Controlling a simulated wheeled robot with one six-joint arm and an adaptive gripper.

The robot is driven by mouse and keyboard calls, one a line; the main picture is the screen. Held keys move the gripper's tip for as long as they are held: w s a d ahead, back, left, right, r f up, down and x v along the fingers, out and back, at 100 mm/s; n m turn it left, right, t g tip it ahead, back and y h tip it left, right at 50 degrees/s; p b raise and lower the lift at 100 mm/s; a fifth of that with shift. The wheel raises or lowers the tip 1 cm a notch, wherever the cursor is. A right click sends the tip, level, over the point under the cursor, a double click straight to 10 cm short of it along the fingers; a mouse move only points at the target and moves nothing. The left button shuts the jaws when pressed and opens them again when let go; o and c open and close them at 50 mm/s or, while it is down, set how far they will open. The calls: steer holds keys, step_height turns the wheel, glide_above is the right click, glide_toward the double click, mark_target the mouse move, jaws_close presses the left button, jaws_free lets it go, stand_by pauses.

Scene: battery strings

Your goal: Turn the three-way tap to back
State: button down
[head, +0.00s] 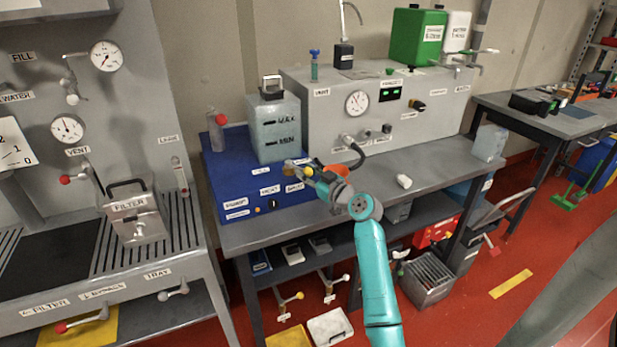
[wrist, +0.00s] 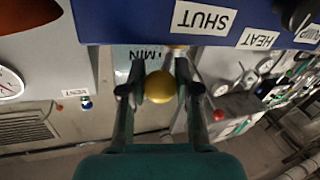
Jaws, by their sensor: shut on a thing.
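My gripper (head: 303,168) is at the right side of the blue unit (head: 215,165), just below the clear tank. In the wrist view my gripper (wrist: 160,80) has its two dark fingers closed on a round yellow knob (wrist: 160,88), one on each side. In the head view the yellow knob (head: 289,165) shows at the fingertips, by the blue unit's edge. It looks like the handle end of the three-way tap. The tap's body is mostly hidden, so I cannot tell which way it points.
The clear tank (head: 273,128) marked MIN stands on the blue unit. A grey cabinet (head: 330,100) with a gauge is behind, with a black hose (head: 358,152) near my gripper.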

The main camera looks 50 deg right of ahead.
steer(key=shift+w+d+n+y, duration=0.1)
steer(key=shift+d+n+y, duration=0.3)
steer(key=shift+y, duration=0.35)
steer(key=shift+d+n+y, duration=0.25)
steer(key=shift+n+y, duration=0.3)
steer(key=shift+y, duration=0.25)
steer(key=shift+w+d+n+y, duration=0.1)
steer(key=shift+d+n+y, duration=0.3)
steer(key=shift+y, duration=0.35)
steer(key=shift+a, duration=0.1)
steer(key=c, duration=0.8)
jaws_free()
steer(key=s, duration=0.4)
steer(key=s+d, duration=0.1)
steer(key=s, duration=0.7)
steer(key=shift+d, duration=0.2)
